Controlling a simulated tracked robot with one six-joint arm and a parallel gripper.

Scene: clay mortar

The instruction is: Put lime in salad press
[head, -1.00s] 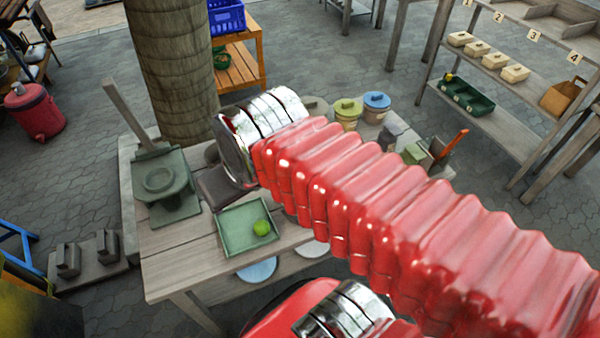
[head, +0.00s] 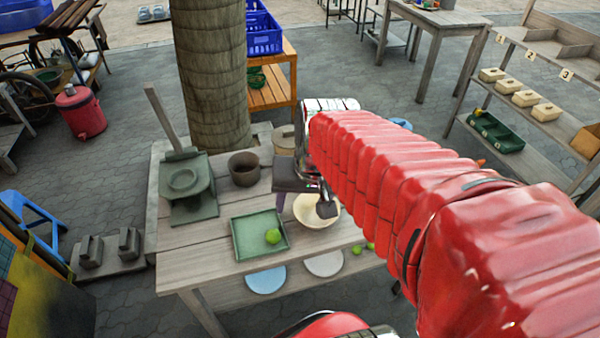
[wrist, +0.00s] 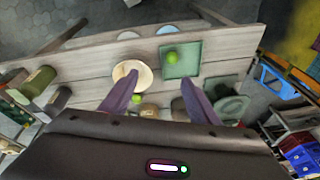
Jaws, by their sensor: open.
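A lime (head: 273,236) rests in a square green tray (head: 243,251) on the wooden table. Both also show in the wrist view, the lime (wrist: 172,57) inside the tray (wrist: 190,67). The salad press (head: 186,205), a grey-green device with a round cup and a long upright handle, stands left of and behind the tray; it also appears at right in the wrist view (wrist: 231,108). My gripper (wrist: 159,78) is open and empty, its purple-grey fingers pointing down toward the table. In the head view it is partly hidden by my red arm, near the cream bowl right of the tray.
A cream bowl (head: 307,217) sits right of the tray, and a dark brown pot (head: 244,168) behind it. Two small green fruits (head: 363,248) show near the table's front right. Bare boards lie around the tray.

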